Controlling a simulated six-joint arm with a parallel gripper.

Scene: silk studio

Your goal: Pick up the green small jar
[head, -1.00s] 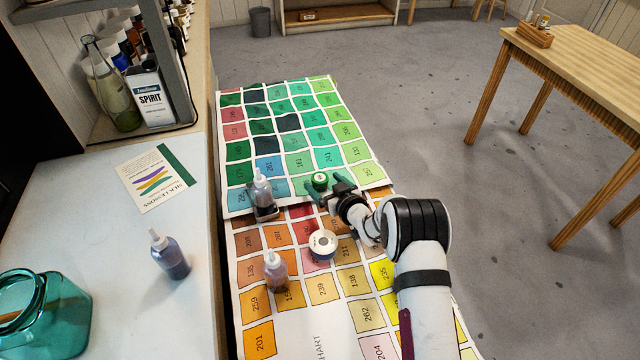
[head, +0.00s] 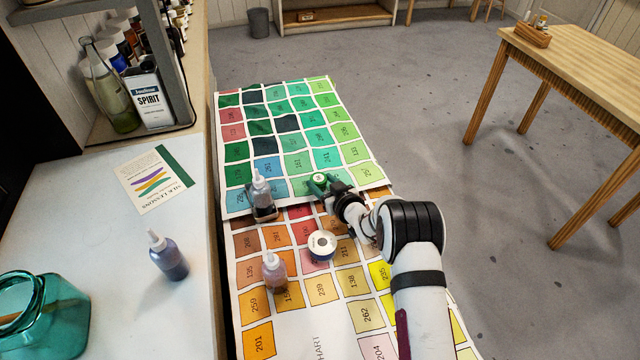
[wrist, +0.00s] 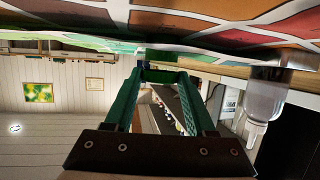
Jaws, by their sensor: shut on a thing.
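I cannot tell whether the jar is clear of the chart.
A dropper bottle (head: 263,196) stands just left of the jar. A round blue and white jar (head: 322,245) and a pinkish bottle (head: 275,270) stand nearer on the colour chart (head: 312,318). Another bottle (head: 168,256) and a teal glass jar (head: 45,312) stand on the left counter.

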